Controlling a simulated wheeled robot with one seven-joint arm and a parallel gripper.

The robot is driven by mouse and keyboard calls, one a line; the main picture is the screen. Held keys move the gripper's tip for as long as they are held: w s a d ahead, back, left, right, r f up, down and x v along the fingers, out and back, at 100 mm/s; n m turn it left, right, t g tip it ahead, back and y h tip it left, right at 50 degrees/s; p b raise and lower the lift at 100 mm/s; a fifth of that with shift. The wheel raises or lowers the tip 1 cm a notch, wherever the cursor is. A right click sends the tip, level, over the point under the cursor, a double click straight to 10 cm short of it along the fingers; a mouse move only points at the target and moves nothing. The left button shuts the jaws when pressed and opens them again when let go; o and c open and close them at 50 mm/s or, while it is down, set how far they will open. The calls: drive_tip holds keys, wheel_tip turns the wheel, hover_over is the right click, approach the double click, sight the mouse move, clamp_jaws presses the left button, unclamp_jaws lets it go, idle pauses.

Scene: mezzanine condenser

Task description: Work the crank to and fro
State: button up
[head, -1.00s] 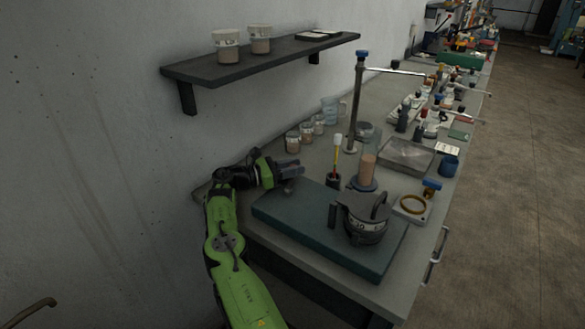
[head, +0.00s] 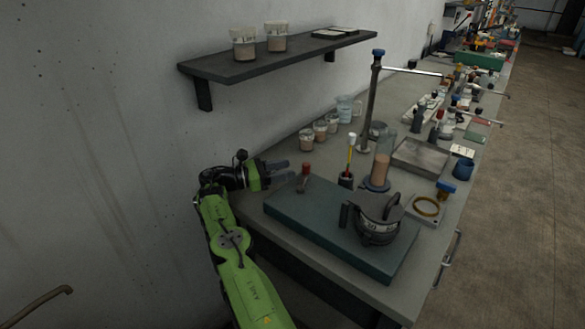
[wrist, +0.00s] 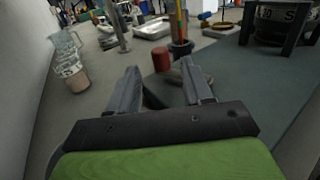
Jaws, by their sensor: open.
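The crank has an upright red handle (head: 306,170) and a dark grey arm, at the far left corner of a teal base plate (head: 320,228). In the wrist view the red handle (wrist: 161,60) stands just beyond and between the fingertips, with part of the crank arm (wrist: 176,76) behind the right finger. My gripper (head: 291,171) is open and empty, left of the handle at about plate height. In the wrist view its two fingers (wrist: 161,70) point toward the handle. I cannot tell whether a finger touches the crank.
A dark round device with a marked dial (head: 376,222) stands on the plate's right part. Behind the plate are a pen cup (head: 346,180), a tube of brown material (head: 380,170) and a metal stand (head: 371,105). Several jars (head: 307,139) line the wall below a shelf (head: 280,60).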

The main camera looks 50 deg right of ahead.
sight(305, 177)
drive_tip(key=shift+c, duration=0.2)
